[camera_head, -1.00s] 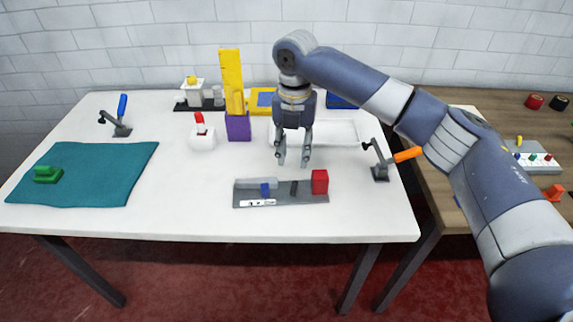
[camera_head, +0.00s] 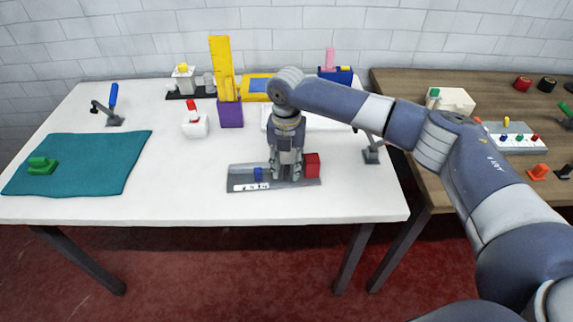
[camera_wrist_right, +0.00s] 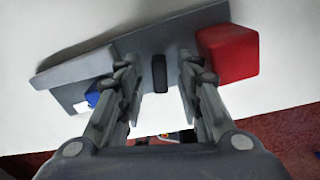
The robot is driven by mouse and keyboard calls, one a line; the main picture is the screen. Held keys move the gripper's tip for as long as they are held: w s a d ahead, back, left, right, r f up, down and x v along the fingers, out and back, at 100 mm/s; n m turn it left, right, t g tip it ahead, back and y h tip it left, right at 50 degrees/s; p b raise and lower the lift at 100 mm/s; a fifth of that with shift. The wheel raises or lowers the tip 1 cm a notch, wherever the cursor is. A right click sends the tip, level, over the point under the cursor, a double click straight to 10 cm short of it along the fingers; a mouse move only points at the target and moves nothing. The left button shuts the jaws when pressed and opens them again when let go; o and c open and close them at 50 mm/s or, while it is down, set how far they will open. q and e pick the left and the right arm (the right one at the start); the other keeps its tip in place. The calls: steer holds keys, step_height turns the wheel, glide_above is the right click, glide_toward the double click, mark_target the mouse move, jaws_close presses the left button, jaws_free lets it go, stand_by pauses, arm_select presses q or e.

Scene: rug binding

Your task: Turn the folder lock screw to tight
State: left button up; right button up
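The grey folder (camera_head: 240,184) lies near the front edge of the white table, with a white marked label, a small blue part (camera_head: 258,174) and a red block (camera_head: 312,164) on it. In the right wrist view, a small dark knob (camera_wrist_right: 159,73), perhaps the lock screw, stands on the folder (camera_wrist_right: 185,38) beside the red block (camera_wrist_right: 228,53). My right gripper (camera_head: 285,176) points down over the folder and hides the knob in the head view. Its fingers (camera_wrist_right: 159,80) are open, one on each side of the knob, with gaps showing. My left gripper is not in view.
A lever clamp (camera_head: 372,153) stands right of the folder, partly behind my right arm. A teal cloth (camera_head: 95,165) with a green piece lies at left. A purple holder (camera_head: 230,114) and a white block (camera_head: 195,126) stand behind. The table between cloth and folder is clear.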

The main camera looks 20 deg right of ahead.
steer(key=c, duration=0.8)
steer(key=shift+r+p, duration=0.15)
steer(key=shift+p, duration=0.2)
steer(key=m+p, duration=0.8)
steer(key=p, duration=0.1)
steer(key=shift+s+r, duration=0.1)
steer(key=m+p, duration=0.3)
steer(key=shift+m, duration=0.3)
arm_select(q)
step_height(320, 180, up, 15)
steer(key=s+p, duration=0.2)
arm_select(e)
steer(key=shift+f+m, duration=0.2)
steer(key=shift+m, duration=1.5)
